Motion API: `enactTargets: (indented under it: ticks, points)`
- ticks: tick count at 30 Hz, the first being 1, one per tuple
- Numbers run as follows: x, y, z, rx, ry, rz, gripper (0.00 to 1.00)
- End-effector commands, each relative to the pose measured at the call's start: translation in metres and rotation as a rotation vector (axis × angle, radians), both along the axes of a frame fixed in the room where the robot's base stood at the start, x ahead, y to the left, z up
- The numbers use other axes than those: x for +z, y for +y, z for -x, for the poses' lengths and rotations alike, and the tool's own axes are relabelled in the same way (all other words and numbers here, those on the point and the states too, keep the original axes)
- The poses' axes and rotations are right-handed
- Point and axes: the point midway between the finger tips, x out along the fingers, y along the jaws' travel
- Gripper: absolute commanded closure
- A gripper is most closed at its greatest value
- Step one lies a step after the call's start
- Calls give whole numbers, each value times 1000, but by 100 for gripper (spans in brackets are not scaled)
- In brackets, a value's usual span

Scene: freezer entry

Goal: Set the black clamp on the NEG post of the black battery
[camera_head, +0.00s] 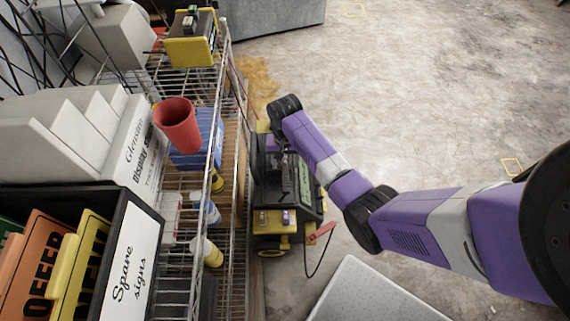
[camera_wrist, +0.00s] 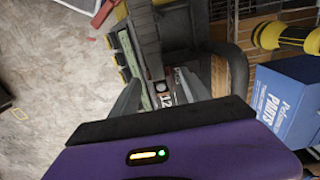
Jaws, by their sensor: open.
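A black and yellow wheeled unit (camera_head: 264,180) stands on the floor beside the shelf, partly hidden by my arm. In the wrist view, a dark unit (camera_wrist: 128,45) with a "12" label lies beyond my gripper (camera_wrist: 170,60). My gripper is open and seems empty over it; its fingertips are hard to separate from the dark parts behind. A red clamp (camera_head: 320,232) sits at the unit's near right corner on a dark cable. I cannot make out the black clamp or the NEG post for certain.
A wire shelf (camera_head: 190,262) on the left holds a red cup (camera_head: 177,125), bottles (camera_head: 207,251) and a blue parts box (camera_wrist: 290,100). A black signs box (camera_head: 133,247) is at near left. A pale speckled panel (camera_head: 375,292) lies below. Bare floor is clear on the right.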

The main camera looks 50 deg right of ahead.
Motion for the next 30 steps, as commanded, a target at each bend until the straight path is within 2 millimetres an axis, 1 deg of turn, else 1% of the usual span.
enactTargets:
  ticks: [5,6,11,12,14,15,25,30]
  points:
    - [0,0,0,0,-1,0,45]
    - [0,0,0,0,-1,1,47]
    - [0,0,0,0,0,0,79]
    - [0,0,0,0,0,0,87]
    - [0,0,0,0,0,0,98]
    - [0,0,0,0,0,0,100]
    - [1,0,-1,1,-1,0,100]
    - [9,0,-1,1,-1,0,100]
